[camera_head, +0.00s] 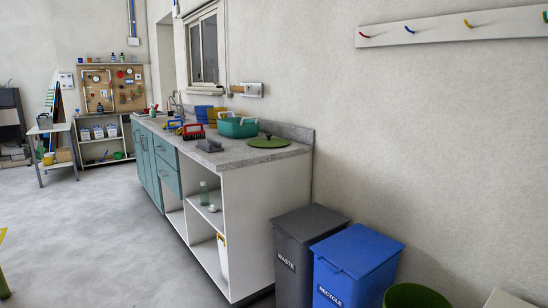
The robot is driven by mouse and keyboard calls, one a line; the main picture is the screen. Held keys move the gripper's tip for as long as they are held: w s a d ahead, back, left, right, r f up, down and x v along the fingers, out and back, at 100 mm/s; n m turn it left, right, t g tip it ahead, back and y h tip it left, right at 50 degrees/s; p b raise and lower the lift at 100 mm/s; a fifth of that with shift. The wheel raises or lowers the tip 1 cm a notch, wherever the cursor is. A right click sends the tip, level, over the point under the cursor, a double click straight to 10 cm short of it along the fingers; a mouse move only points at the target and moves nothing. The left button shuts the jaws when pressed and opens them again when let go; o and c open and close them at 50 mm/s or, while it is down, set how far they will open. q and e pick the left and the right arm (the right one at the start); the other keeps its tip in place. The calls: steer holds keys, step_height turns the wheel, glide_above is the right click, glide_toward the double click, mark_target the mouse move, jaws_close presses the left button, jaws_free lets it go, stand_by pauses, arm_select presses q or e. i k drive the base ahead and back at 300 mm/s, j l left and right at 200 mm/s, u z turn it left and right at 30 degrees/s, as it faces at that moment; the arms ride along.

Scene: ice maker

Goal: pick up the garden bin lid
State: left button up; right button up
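A flat round green lid (268,142) with a small dark knob lies on the near end of the grey countertop (228,153). A round green bin (416,296) shows only its top part at the bottom edge, right of the blue bin; it is cut off by the frame. Neither of my grippers is in view.
A grey waste bin (292,252) and a blue recycle bin (352,266) stand closed between the counter's end and the green bin. A green basket (237,127), a red-handled brush and a grey item sit on the counter. Open floor (95,235) lies left of the cabinet.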

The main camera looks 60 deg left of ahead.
mark_target(268, 143)
steer(key=u, duration=2.05)
